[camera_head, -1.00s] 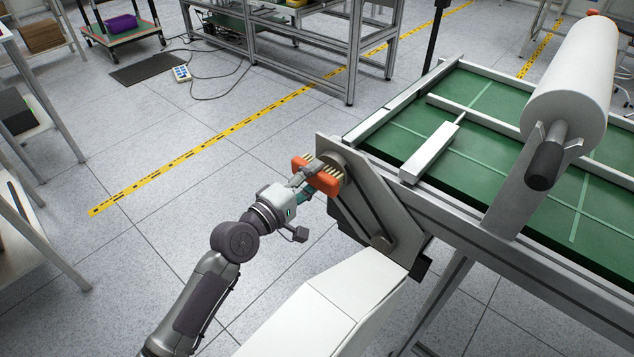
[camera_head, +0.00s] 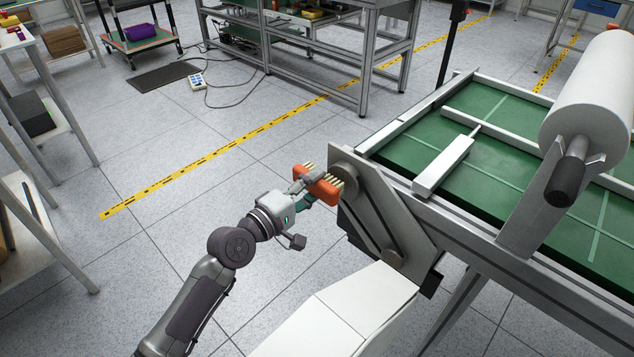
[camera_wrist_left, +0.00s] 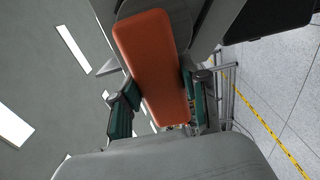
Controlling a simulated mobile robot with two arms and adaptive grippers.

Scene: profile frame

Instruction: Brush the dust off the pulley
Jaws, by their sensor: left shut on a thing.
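My left gripper (camera_head: 305,190) is shut on an orange brush (camera_head: 322,187) with pale bristles. The bristles point toward the frame's upper end and the grey round pulley (camera_head: 346,168) there. The brush is beside the pulley; I cannot tell whether the bristles touch it. In the left wrist view the brush's orange back (camera_wrist_left: 152,62) lies between the two green-sided fingers (camera_wrist_left: 160,108) and hides much of what is beyond. Dust on the pulley cannot be made out. My right gripper is not in view.
The pulley sits on a slanted metal plate (camera_head: 385,215) on the side of a conveyor frame with a green belt (camera_head: 490,105). A large white roll (camera_head: 590,95) stands over the belt at the right. Shelves (camera_head: 40,235) stand at the left.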

